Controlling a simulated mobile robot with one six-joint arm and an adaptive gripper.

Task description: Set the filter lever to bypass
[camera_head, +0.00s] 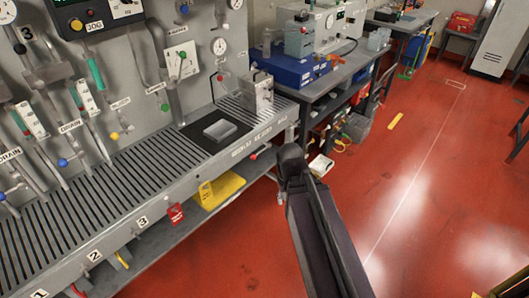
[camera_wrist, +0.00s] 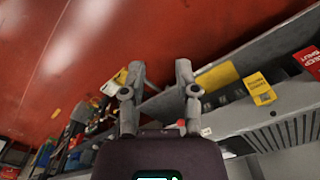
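A lever with a green knob (camera_head: 182,55) sits on a white plate on the grey panel, left of a small gauge. Its label is too small to read, so I cannot tell for sure that it is the filter lever. My gripper's two fingers stand apart in the wrist view (camera_wrist: 160,75), with nothing between them. In the head view my dark arm reaches up from the bottom, and its end is beside the bench's right front edge, well right of and below the lever. The fingers are hardly visible there.
The slatted grey bench (camera_head: 95,205) runs below the panel and carries a dark mat with a grey block (camera_head: 219,130). A metal box (camera_head: 257,92) stands at its right end. A blue case (camera_head: 295,68) is on the table behind. Red floor at right is largely open.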

